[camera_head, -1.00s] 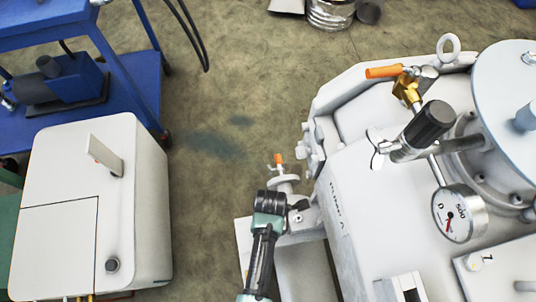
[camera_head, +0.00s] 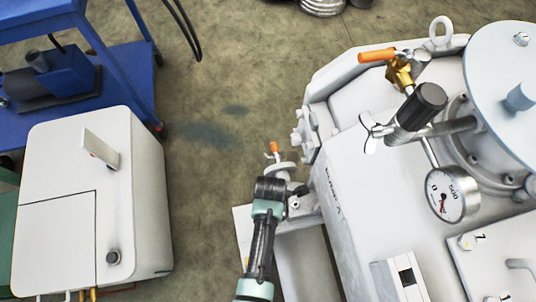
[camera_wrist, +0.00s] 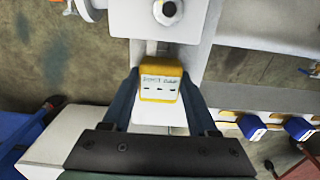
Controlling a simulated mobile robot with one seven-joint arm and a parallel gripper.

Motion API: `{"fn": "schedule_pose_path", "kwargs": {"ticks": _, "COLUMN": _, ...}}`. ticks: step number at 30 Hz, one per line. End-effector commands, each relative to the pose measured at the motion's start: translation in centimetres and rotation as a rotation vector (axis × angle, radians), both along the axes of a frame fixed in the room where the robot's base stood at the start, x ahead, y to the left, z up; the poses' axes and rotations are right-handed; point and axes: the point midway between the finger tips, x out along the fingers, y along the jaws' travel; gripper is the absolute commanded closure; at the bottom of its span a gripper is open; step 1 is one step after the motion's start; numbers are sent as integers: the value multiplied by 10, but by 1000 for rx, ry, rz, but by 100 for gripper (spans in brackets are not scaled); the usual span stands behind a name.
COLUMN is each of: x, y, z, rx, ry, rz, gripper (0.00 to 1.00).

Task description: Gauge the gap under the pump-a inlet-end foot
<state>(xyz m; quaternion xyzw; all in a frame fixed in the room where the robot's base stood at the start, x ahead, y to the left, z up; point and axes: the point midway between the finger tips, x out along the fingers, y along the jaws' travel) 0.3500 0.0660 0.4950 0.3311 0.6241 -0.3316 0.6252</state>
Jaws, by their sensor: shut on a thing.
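Pump A (camera_head: 350,215) is the big pale grey unit on the right in the head view. In the wrist view my gripper (camera_wrist: 160,84) is shut on a small yellow gauge block (camera_wrist: 162,70) with dark lettering, too small to read surely. A pale foot (camera_wrist: 160,30) with a round bolt head (camera_wrist: 168,11) lies just beyond the block. A narrow vertical stem shows between them. I cannot tell whether the gauge touches the foot, and the gap is hidden. In the head view my wrist covers the fingers and gauge, beside the pump's left end.
An orange-handled valve (camera_head: 273,148) stands close beyond my wrist. A white cabinet (camera_head: 90,200) and a blue cart (camera_head: 100,75) stand left. Bare floor (camera_head: 210,200) lies between cabinet and pump. Blue-capped parts (camera_wrist: 252,126) show right in the wrist view.

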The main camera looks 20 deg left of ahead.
Motion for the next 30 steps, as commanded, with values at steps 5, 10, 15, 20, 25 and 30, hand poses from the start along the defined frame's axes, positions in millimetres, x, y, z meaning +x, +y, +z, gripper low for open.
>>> {"fn": "schedule_pose_path", "kwargs": {"ticks": 5, "x": 3, "y": -4, "z": 0, "rx": 0, "ry": 0, "rz": -2, "gripper": 100}}
{"fn": "schedule_pose_path", "kwargs": {"ticks": 10, "x": 5, "y": -8, "z": 0, "rx": 1, "ry": -1, "rz": -1, "gripper": 100}}
{"fn": "schedule_pose_path", "kwargs": {"ticks": 15, "x": 8, "y": -11, "z": 0, "rx": 1, "ry": -1, "rz": -2, "gripper": 100}}
{"fn": "schedule_pose_path", "kwargs": {"ticks": 20, "x": 8, "y": -11, "z": 0, "rx": 1, "ry": -1, "rz": -1, "gripper": 100}}
{"fn": "schedule_pose_path", "kwargs": {"ticks": 25, "x": 8, "y": -11, "z": 0, "rx": 1, "ry": -1, "rz": -1, "gripper": 100}}
{"fn": "schedule_pose_path", "kwargs": {"ticks": 30, "x": 8, "y": -11, "z": 1, "rx": 1, "ry": -1, "rz": -1, "gripper": 100}}
